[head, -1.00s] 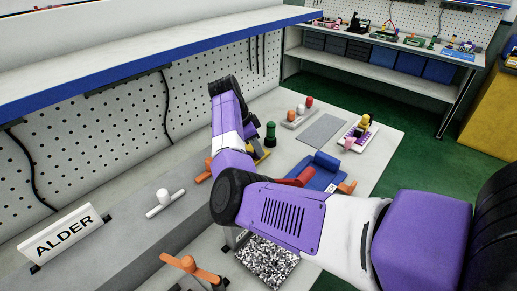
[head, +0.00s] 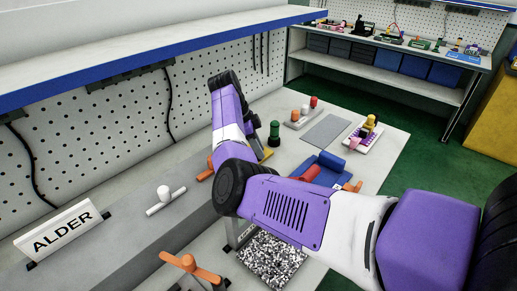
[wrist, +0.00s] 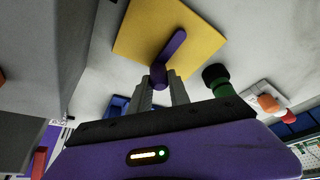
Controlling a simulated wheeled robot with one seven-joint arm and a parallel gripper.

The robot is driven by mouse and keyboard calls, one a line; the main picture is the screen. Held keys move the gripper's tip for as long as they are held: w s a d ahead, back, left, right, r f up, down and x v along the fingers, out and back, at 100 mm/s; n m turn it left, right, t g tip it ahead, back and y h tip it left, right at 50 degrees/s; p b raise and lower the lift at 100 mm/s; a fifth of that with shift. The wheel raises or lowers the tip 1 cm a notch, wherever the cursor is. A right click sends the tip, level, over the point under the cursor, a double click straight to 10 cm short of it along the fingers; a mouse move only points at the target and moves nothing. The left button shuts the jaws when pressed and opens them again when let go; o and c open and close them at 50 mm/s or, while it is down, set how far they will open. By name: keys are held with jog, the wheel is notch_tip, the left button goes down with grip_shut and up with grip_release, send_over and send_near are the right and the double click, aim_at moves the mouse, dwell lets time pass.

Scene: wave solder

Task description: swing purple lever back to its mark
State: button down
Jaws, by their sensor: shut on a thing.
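In the wrist view the purple lever (wrist: 173,47) runs over a square yellow plate (wrist: 205,35), its near end between my fingers. My gripper (wrist: 161,82) is shut on this end, one grey finger on each side. In the head view the yellow plate (head: 266,155) shows only as a sliver beside my arm. The lever and my fingers are hidden there. I cannot make out the lever's mark in either view.
A green knob with a dark top (head: 274,133) stands close beside the plate; it also shows in the wrist view (wrist: 219,84). A blue tray (head: 325,167), a grey mat (head: 327,131) and an orange lever (head: 190,266) are on the bench. The perforated wall (head: 100,140) stands behind.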

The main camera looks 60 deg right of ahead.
jog(key=c, duration=1.2)
grip_release()
jog(key=shift+r, duration=0.1)
jog(key=shift+r, duration=0.1)
jog(key=v, duration=0.7)
jog(key=shift+a+r, duration=0.1)
